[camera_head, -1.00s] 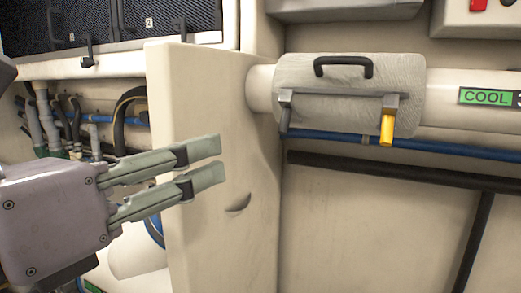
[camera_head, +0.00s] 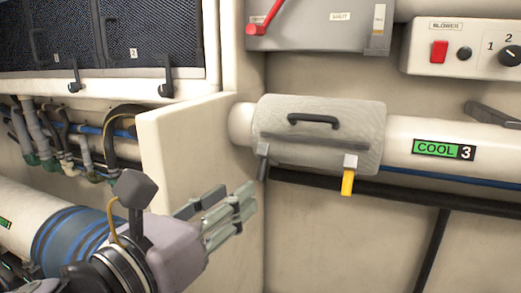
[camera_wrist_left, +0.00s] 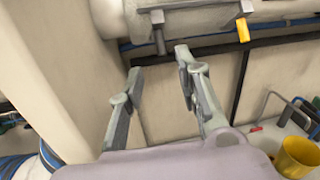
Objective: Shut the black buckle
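The black buckle (camera_head: 263,166) is a short dark lever hanging from a grey bracket at the lower left of the grey pipe cover (camera_head: 318,108). It also shows at the top of the left wrist view (camera_wrist_left: 159,42), angled down. A yellow buckle (camera_head: 348,181) hangs at the cover's lower right and appears in the wrist view too (camera_wrist_left: 243,30). My left gripper (camera_head: 237,192) is below and a little left of the black buckle in the head view, apart from it. Its fingers (camera_wrist_left: 159,63) are spread with nothing between them. My right gripper is not in view.
A cream partition panel (camera_head: 185,150) stands left of the cover. A blue hose and black pipe run just behind and below the buckles. A label reading COOL 3 (camera_head: 443,150) is on the pipe. A yellow cup (camera_wrist_left: 297,157) sits lower right in the wrist view.

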